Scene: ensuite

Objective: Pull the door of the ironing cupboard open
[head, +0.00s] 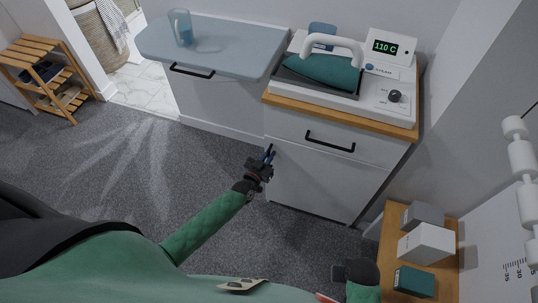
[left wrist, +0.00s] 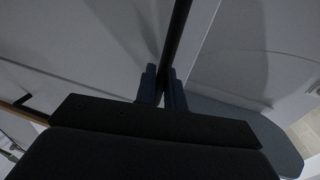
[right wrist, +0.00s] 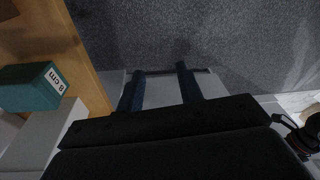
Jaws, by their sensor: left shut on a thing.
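The ironing cupboard is the white unit with a wooden top; its lower door (head: 310,185) is below a drawer (head: 330,139) with a black bar handle. My left gripper (head: 268,154) is at the door's left edge. In the left wrist view, my left gripper (left wrist: 160,74) is shut on a black bar handle (left wrist: 178,28), which runs up from between the fingers. The handle is mostly hidden by the gripper in the head view. I cannot tell whether the door is ajar. My right gripper (right wrist: 159,72) is open and empty, pointing down above the floor.
A steam iron station (head: 320,70) stands on the cupboard. A blue-grey board top (head: 215,45) with a jug (head: 181,27) is at the left. A low wooden stand (head: 394,225) with boxes is at the right. Grey carpet (head: 150,150) is clear at the left.

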